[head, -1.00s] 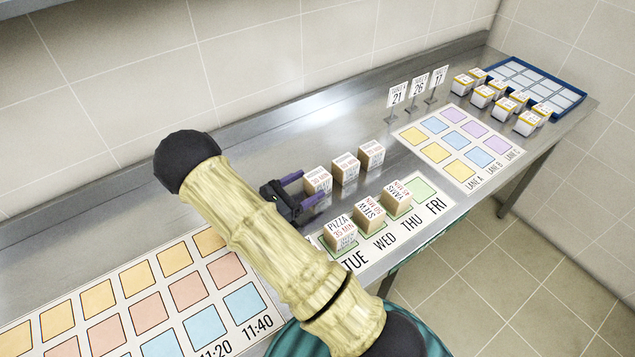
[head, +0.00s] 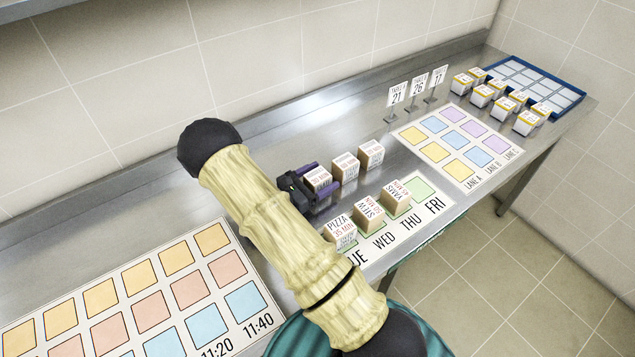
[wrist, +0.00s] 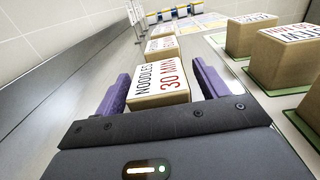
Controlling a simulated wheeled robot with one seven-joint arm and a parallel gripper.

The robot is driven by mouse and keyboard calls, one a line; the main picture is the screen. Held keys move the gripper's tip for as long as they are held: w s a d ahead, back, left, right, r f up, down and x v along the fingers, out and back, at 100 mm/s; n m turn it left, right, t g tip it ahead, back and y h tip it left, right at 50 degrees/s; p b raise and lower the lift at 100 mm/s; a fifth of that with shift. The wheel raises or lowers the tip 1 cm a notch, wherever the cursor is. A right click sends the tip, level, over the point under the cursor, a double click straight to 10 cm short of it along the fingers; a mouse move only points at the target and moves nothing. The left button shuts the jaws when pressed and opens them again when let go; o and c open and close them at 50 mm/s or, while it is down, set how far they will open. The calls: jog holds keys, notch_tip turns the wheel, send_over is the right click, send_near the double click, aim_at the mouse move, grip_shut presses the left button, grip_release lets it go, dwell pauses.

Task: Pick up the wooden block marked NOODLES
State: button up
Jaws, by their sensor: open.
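The wooden block marked NOODLES (wrist: 160,80) has a white top label that also reads 30 MIN. In the wrist view it sits between the two purple fingers of my gripper (wrist: 160,88), which is open around it. In the head view the NOODLES block (head: 318,180) is the nearest of a row of three on the steel counter, and my gripper (head: 318,181) has one finger on each side of it. Whether the fingers touch the block, I cannot tell.
Two more blocks (head: 346,167) (head: 371,154) stand just beyond in the same row. Blocks including PIZZA (head: 341,233) stand on the weekday mat (head: 436,206) to the right. Number signs (head: 397,95) and a lane mat (head: 437,152) are farther along. The counter behind the row is clear.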

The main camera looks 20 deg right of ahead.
aim_at(319, 174)
jog(key=shift+c, duration=0.4)
jog(key=c, duration=1.1)
jog(key=shift+o, duration=0.2)
notch_tip(319, 174, up, 10)
jog(key=shift+r+b, duration=0.1)
jog(key=shift+b, duration=0.25)
